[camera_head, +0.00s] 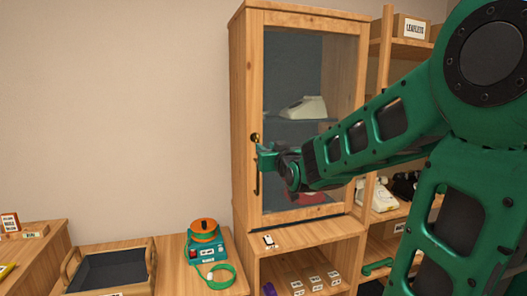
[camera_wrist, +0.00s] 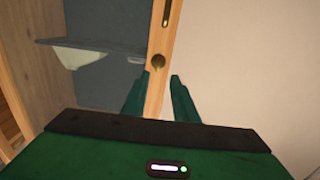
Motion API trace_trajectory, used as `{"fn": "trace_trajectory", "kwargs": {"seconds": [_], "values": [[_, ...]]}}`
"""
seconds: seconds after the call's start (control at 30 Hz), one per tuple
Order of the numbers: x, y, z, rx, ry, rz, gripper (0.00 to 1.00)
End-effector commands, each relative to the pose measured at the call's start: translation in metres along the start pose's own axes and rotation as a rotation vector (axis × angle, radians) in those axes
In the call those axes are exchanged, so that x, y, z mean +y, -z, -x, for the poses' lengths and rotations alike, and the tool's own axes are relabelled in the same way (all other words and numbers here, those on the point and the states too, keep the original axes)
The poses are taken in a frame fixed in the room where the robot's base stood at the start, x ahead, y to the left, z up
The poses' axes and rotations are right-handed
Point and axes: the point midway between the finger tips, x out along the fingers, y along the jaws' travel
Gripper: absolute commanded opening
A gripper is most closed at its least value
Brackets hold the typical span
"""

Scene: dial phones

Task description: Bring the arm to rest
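My arm, green with dark panels, reaches in from the right in the head view. My gripper (camera_head: 264,157) is in front of the left edge of the cabinet's glass door (camera_head: 292,88), close to the brass lock knob (camera_head: 255,138). In the wrist view my gripper (camera_wrist: 159,95) has its two fingers apart, with the wooden door frame showing between them and the brass knob (camera_wrist: 159,61) just beyond. Nothing is seen held. Whether the fingers touch the door cannot be told. The door looks shut.
A pale phone (camera_head: 305,108) stands on a shelf behind the glass, and a red thing (camera_head: 305,197) lower down. Open shelves with phones (camera_head: 381,197) are at right. A grey-lined tray (camera_head: 112,268) and a teal device (camera_head: 205,243) stand lower left. The wall side is clear.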

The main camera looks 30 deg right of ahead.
Motion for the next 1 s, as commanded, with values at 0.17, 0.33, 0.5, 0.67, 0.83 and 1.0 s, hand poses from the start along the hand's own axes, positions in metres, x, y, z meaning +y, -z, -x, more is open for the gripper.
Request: {"fn": "trace_trajectory", "kwargs": {"seconds": [0.17, 0.33, 0.5, 0.67, 0.83, 1.0], "values": [[0.0, 0.0, 0.0, 0.0, 0.0, 0.0, 0.26], [0.0, -0.001, 0.0, -0.003, 0.0, 0.0, 0.26], [0.006, -0.023, 0.009, -0.103, -0.01, -0.001, 0.26], [0.02, -0.078, 0.04, -0.343, -0.037, -0.009, 0.26], [0.034, -0.139, 0.094, -0.63, -0.074, -0.035, 0.26], [0.045, -0.188, 0.165, -0.916, -0.116, -0.079, 0.26]]}}
